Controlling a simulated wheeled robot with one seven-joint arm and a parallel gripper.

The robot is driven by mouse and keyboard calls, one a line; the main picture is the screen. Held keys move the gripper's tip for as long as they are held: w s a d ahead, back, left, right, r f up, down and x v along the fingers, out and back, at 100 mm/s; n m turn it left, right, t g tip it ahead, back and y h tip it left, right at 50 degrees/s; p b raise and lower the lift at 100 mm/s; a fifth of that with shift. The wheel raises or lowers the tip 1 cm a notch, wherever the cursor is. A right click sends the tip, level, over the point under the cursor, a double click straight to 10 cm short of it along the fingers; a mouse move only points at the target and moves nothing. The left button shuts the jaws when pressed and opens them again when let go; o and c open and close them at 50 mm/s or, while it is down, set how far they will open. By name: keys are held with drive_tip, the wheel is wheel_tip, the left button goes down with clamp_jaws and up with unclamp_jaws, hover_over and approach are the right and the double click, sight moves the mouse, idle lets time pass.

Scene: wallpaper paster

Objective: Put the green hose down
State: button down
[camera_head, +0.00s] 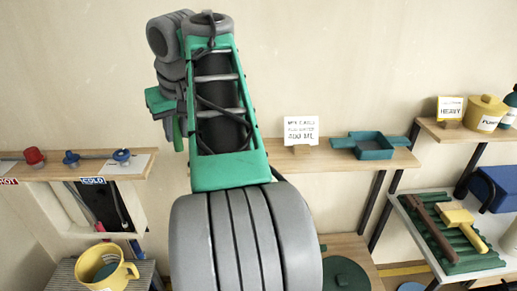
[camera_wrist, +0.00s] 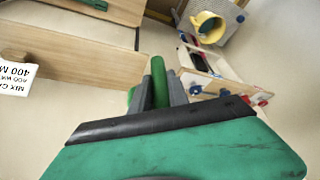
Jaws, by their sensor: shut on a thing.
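The green hose (camera_wrist: 158,97) shows in the wrist view as a short green length standing between the two grey fingers of my gripper (camera_wrist: 161,88), which is shut on it. In the head view, a small green piece of the hose (camera_head: 178,135) hangs below my wrist, at the left of my raised arm. My gripper (camera_head: 170,128) is partly hidden by my own arm there. The hose appears held in the air in front of the wall, apart from the shelves. The rest of the hose is hidden.
A shelf (camera_head: 345,158) holds a white sign (camera_head: 301,130) and a teal tray (camera_head: 369,145). The left shelf has red and blue knobs (camera_head: 71,158). A yellow mug (camera_head: 106,266) stands lower left.

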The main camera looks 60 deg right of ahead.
drive_tip(key=d+f, duration=1.2)
drive_tip(key=d, duration=0.1)
drive_tip(key=shift+d+f, duration=0.15)
drive_tip(key=shift+f, duration=0.2)
drive_tip(key=c, duration=1.3)
unclamp_jaws()
drive_tip(key=shift+o, duration=0.2)
